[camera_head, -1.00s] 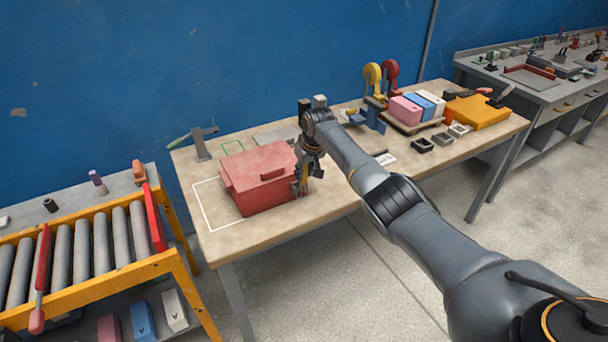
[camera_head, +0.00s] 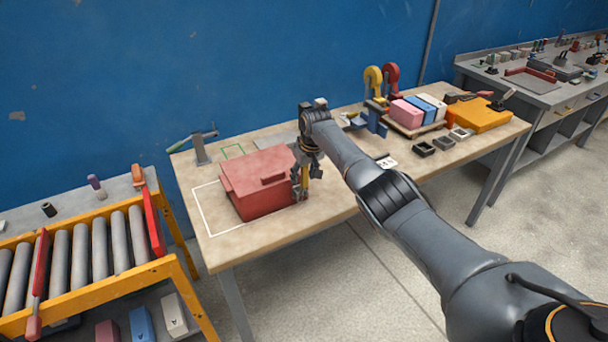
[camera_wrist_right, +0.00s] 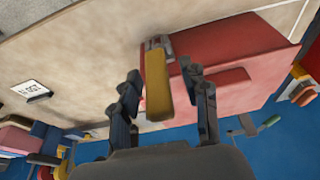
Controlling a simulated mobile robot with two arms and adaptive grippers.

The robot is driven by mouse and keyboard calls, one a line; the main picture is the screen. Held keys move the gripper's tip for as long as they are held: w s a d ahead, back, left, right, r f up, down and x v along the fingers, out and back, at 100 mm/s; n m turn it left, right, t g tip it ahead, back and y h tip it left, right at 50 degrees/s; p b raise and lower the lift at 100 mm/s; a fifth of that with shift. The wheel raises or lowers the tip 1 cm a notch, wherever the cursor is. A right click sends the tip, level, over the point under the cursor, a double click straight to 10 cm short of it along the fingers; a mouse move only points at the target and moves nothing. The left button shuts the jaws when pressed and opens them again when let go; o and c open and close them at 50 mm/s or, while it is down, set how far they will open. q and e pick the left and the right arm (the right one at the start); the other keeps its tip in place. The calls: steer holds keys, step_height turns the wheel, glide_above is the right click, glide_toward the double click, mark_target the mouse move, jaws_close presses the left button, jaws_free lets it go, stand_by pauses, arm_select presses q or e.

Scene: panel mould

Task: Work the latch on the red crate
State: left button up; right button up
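The red crate (camera_head: 262,187) stands on the left part of the wooden table, its lid down. It also shows in the right wrist view (camera_wrist_right: 236,50). A yellow latch handle (camera_wrist_right: 157,85) with a grey metal bracket (camera_wrist_right: 158,45) is at the crate's side. In the head view the handle (camera_head: 306,176) is partly covered by my right gripper (camera_head: 301,190), at the crate's right end. In the wrist view my right gripper (camera_wrist_right: 160,72) is open, one finger on each side of the handle, with a gap showing on the right. My left gripper is out of view.
A white outline (camera_head: 207,212) is marked around the crate. A clamp-like tool (camera_head: 199,147) stands behind it. Coloured blocks on a tray (camera_head: 413,127) and an orange case (camera_head: 477,113) are at the right. A roller conveyor (camera_head: 92,250) stands left; the table's front edge is clear.

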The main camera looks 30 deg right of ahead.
steer(key=shift+s+r, duration=0.1)
steer(key=v, duration=1.1)
steer(key=shift+r, duration=0.4)
